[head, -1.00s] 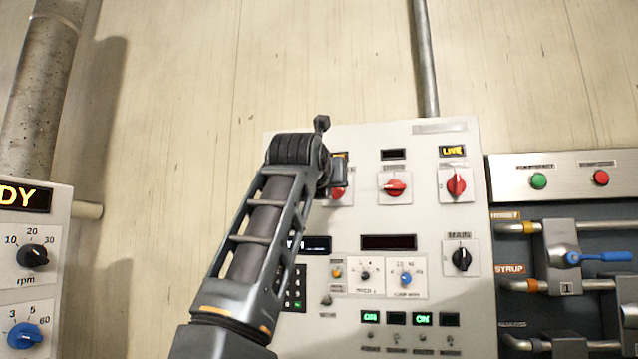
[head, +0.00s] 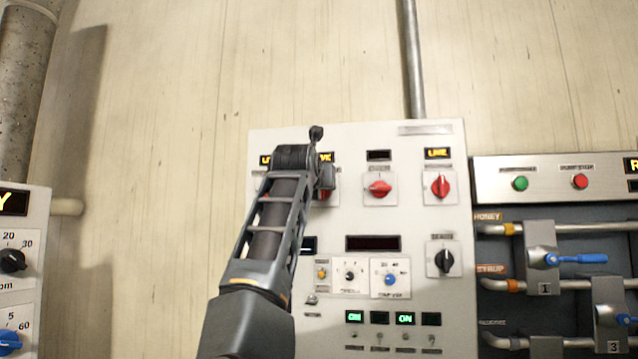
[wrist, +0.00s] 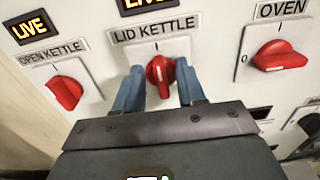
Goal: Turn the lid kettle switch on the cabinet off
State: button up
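The lid kettle switch is a red rotary knob (wrist: 160,74) under the LID KETTLE label, with its grip pointing roughly upright. A lit yellow LIVE display (wrist: 139,4) is above it. My gripper (wrist: 160,78) is open, with one blue finger on each side of the knob and a visible gap on both sides. In the head view my arm reaches up to the white cabinet (head: 345,218) and hides most of this knob; a red edge of it (head: 333,191) shows beside my wrist.
In the wrist view the red open kettle knob (wrist: 66,92) is to the left and the red oven knob (wrist: 279,57) to the right. Below are smaller dials and a black switch (head: 444,259). A valve panel (head: 545,180) adjoins the cabinet on the right.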

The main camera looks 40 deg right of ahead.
grip_shut()
jog(key=shift+n, duration=0.3)
dwell(0.3)
jog(key=shift+w+a+f+n+p, duration=0.2)
jog(key=shift+n+p, duration=0.65)
jog(key=shift+n, duration=2)
jog(key=shift+w+a+f+n+p, duration=0.15)
jog(key=shift+n+p, duration=0.7)
jog(key=shift+n, duration=2.05)
jog(key=shift+w+a+f+n+p, duration=0.2)
jog(key=shift+n+p, duration=0.65)
jog(key=shift+n, duration=2)
jog(key=shift+f, duration=0.15)
grip_release()
jog(key=shift+d, duration=0.1)
